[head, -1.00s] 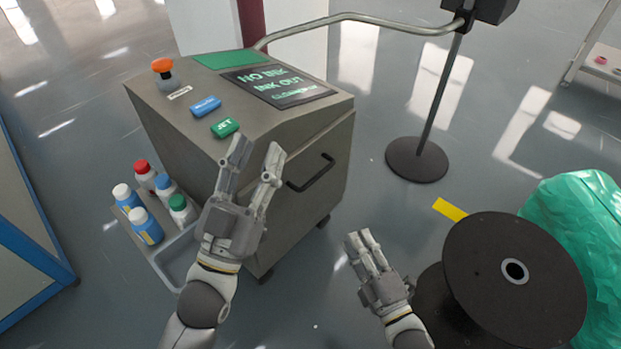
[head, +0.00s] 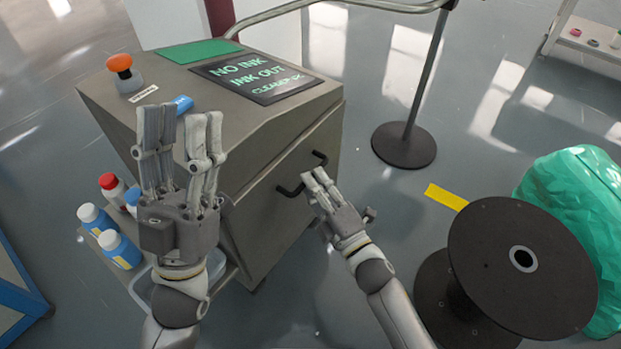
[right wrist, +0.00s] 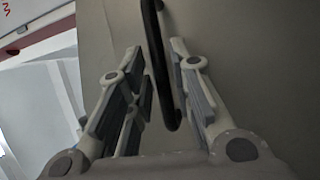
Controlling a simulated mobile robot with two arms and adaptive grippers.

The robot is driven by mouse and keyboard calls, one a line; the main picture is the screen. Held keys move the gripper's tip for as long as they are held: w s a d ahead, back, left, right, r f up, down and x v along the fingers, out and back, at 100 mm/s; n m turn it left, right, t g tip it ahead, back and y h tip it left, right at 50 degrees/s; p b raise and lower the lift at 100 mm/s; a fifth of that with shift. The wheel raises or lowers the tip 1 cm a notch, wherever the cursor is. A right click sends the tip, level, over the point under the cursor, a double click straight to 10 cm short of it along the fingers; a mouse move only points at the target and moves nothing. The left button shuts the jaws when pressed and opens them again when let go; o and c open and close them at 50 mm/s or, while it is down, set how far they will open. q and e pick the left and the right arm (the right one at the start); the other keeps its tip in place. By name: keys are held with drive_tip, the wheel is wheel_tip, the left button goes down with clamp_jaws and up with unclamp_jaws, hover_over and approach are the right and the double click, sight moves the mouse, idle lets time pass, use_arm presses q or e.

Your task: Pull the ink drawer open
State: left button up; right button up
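The ink drawer front (head: 268,222) is the grey side face of the printer cabinet in the head view, and it looks closed. Its black bar handle (head: 289,191) is partly hidden behind my right gripper (head: 317,178). In the right wrist view, the handle (right wrist: 163,60) runs between the separated fingers of my right gripper (right wrist: 163,82). The right gripper is open; I cannot tell whether a finger touches the bar.
Several ink bottles (head: 121,250) stand on a low shelf at left. A black cable reel (head: 522,265) and a green bag (head: 577,205) stand at right. A post base (head: 404,146) stands behind the handle.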

drive_tip(key=shift+x, duration=1)
clamp_jaws()
drive_tip(key=shift+f, duration=0.1)
